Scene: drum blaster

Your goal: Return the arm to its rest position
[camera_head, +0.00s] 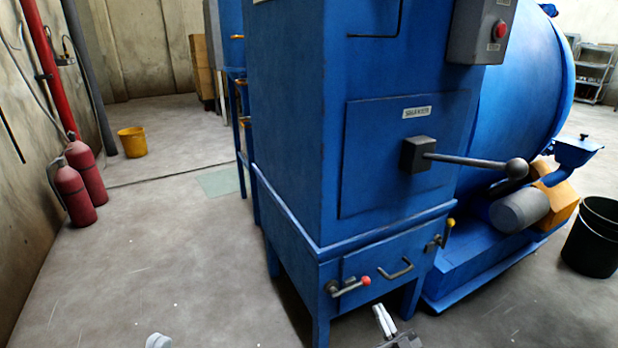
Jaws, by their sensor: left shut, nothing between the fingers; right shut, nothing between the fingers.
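The blue drum blaster cabinet (290,130) stands upright in the middle of the view. Its shaker panel (375,180) carries a black block with a grey lever (465,159) ending in a dark ball, which points right. My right gripper (383,318) is shut and empty at the bottom edge, in front of and below the lower drawer front (375,270), apart from the lever. My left gripper (158,341) shows only as a small pale tip at the bottom left edge, over open floor and away from the cabinet. Most of both arms is out of view.
The lower front has a red-knobbed latch (350,286), a pull handle (396,268) and a yellow-knobbed latch (441,236). A black bucket (592,240) stands at right. Red cylinders (74,192) and a yellow bucket (132,142) stand at left. Floor left of the cabinet is clear.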

